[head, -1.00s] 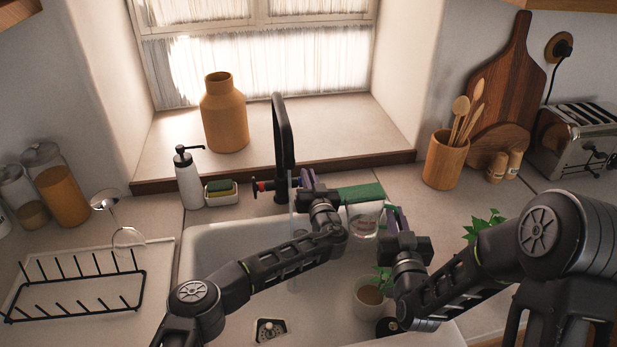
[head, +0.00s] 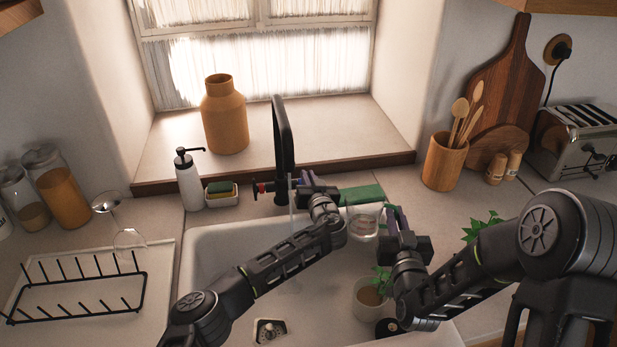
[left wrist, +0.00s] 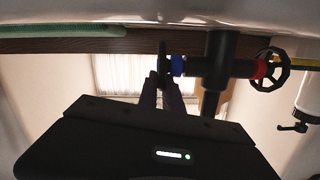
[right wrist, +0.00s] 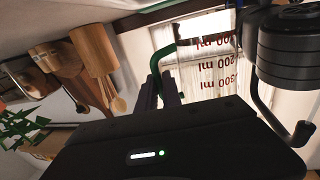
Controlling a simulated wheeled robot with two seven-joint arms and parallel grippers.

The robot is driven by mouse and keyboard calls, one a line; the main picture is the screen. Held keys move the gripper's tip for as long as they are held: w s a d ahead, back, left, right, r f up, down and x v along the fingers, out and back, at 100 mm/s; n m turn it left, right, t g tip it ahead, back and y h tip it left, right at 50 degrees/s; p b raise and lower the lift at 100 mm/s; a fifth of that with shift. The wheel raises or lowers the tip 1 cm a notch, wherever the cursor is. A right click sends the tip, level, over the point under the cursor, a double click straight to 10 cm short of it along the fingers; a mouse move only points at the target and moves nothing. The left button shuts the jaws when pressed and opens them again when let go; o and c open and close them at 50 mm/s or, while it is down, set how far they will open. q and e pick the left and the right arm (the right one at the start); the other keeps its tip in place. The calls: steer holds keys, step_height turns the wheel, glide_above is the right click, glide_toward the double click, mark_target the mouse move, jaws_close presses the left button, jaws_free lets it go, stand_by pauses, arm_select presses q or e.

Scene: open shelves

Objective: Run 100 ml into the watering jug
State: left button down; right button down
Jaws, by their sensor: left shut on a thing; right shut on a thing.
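The watering jug (head: 364,224) is clear with a green handle, held over the sink right of the tap. My right gripper (head: 393,218) is shut on its green handle (right wrist: 158,62). The right wrist view shows its 100, 200 and 300 ml marks upside down; I cannot make out a water level. The black tap (head: 284,135) has a red-collared valve (left wrist: 262,68) and a blue-collared valve (left wrist: 178,65). My left gripper (left wrist: 162,88) is shut on the blue valve's black handle (left wrist: 163,58). A thin pale streak (head: 291,192) hangs below the spout; the left arm hides part of it.
A potted plant (head: 369,297) stands in the white sink (head: 215,265). A green strip (head: 361,194) lies behind the jug. A soap dispenser (head: 188,182) and sponge holder (head: 221,196) stand left of the tap. A drying rack (head: 75,285) is at the left.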

arm_select(q)
steer(key=g, duration=0.3)
steer(key=shift+w+f+h, duration=0.1)
steer(key=shift+w+h, duration=0.2)
steer(key=shift+w+a+g, duration=0.1)
steer(key=shift+w+g, duration=0.15)
steer(key=shift+g, duration=0.85)
steer(key=c, duration=1.5)
jaws_free()
steer(key=shift+r, duration=0.25)
